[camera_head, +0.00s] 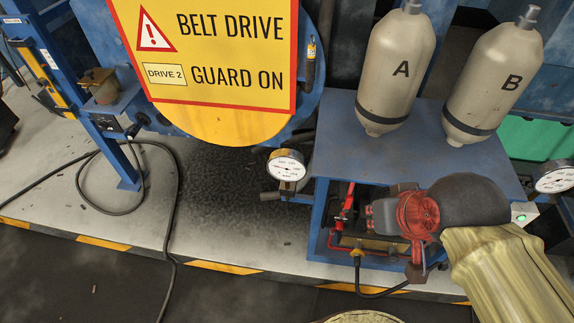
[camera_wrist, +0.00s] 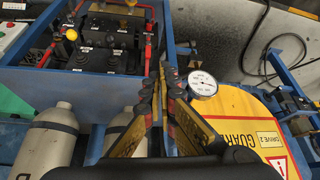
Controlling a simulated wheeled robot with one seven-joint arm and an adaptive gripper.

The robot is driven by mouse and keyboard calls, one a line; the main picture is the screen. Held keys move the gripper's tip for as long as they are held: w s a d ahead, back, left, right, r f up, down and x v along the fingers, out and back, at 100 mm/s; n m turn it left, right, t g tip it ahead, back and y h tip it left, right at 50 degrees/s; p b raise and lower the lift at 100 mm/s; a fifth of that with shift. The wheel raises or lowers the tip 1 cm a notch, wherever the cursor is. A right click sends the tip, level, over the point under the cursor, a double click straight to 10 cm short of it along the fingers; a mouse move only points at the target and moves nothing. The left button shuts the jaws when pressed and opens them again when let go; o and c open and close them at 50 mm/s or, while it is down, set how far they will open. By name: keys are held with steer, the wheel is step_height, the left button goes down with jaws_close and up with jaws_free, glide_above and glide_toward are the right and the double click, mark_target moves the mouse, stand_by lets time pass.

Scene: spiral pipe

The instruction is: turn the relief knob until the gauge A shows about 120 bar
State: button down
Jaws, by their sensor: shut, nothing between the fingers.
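A round white gauge (camera_head: 287,165) stands at the left of the blue bench, on the side of accumulator A (camera_head: 395,72). It also shows in the wrist view (camera_wrist: 203,84), just right of my fingers. Its label and exact reading are too small to make out. My gripper (camera_head: 377,216) is in front of the bench, below the tabletop, with its fingers shut and empty. In the wrist view its fingertips (camera_wrist: 161,76) meet over the edge of the blue frame. Several black knobs and a yellow knob (camera_wrist: 71,34) are on the panel left of them. I cannot tell which is the relief knob.
Accumulator B (camera_head: 493,83) stands beside A on the blue bench (camera_head: 345,128). A second gauge (camera_head: 553,177) is at the far right. A yellow belt drive sign (camera_head: 210,45) hangs at the left.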

steer(key=c, duration=2.6)
jaws_free()
steer(key=o, duration=0.4)
steer(key=shift+c, duration=0.2)
